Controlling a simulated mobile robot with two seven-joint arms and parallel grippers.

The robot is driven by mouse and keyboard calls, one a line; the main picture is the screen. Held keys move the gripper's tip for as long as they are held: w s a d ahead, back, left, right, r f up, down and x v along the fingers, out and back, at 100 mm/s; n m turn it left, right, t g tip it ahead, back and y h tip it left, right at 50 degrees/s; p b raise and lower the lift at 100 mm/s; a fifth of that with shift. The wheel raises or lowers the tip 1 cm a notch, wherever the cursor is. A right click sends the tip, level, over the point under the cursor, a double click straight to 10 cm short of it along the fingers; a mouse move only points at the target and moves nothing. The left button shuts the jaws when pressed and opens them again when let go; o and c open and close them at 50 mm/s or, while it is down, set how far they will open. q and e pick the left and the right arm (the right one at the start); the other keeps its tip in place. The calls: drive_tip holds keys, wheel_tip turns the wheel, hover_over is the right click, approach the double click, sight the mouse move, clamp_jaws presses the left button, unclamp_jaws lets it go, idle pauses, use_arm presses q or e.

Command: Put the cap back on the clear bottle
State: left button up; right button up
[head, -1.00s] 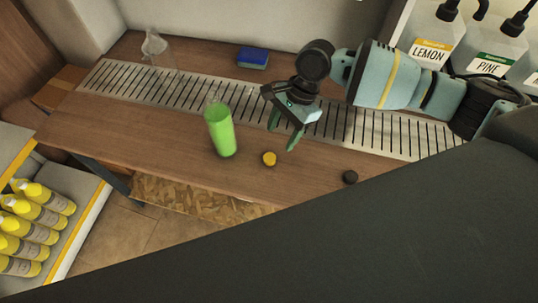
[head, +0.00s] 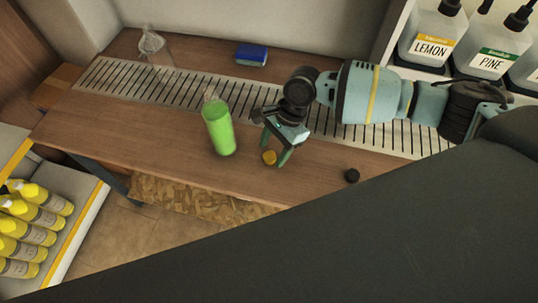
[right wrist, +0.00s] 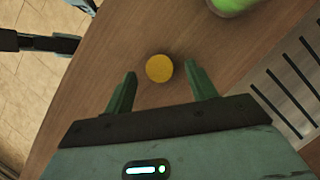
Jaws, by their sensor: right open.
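A clear bottle with green contents (head: 218,130) stands upright on the wooden bench, with its see-through neck uncapped. A yellow cap (head: 269,157) lies on the bench to its right; it also shows in the right wrist view (right wrist: 159,68). My right gripper (head: 276,150) is open and low over the bench, its fingers on either side of the yellow cap. In the right wrist view the cap sits just ahead of the fingertips, apart from both. A black cap (head: 351,176) lies farther right. My left gripper is not in view.
A slotted metal grate (head: 180,88) runs along the bench behind the bottle. A clear glass-like object (head: 152,45) and a blue sponge (head: 252,55) are at the back. Labelled jugs (head: 432,40) stand at upper right, yellow bottles (head: 35,210) at lower left.

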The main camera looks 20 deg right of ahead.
sight(266, 161)
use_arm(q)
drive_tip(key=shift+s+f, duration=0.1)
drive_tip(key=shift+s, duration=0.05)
use_arm(e)
drive_tip(key=shift+a+f, duration=0.15)
drive_tip(key=shift+f, duration=0.25)
drive_tip(key=c, duration=1.1)
drive_tip(key=shift+o, duration=0.2)
drive_tip(key=shift+r, duration=0.5)
drive_tip(key=r, duration=0.1)
drive_tip(key=s+r, duration=0.1)
drive_tip(key=shift+r+p, duration=0.4)
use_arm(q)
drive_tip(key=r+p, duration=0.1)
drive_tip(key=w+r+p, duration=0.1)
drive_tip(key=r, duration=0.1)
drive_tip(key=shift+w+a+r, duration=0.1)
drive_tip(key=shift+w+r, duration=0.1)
use_arm(e)
drive_tip(key=s+a+r, duration=0.1)
drive_tip(key=s, duration=1.4)
drive_tip(key=shift+a, duration=0.3)
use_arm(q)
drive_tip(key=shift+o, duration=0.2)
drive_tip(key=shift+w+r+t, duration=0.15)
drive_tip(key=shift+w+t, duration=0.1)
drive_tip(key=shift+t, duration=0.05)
use_arm(e)
drive_tip(key=shift+r, duration=0.1)
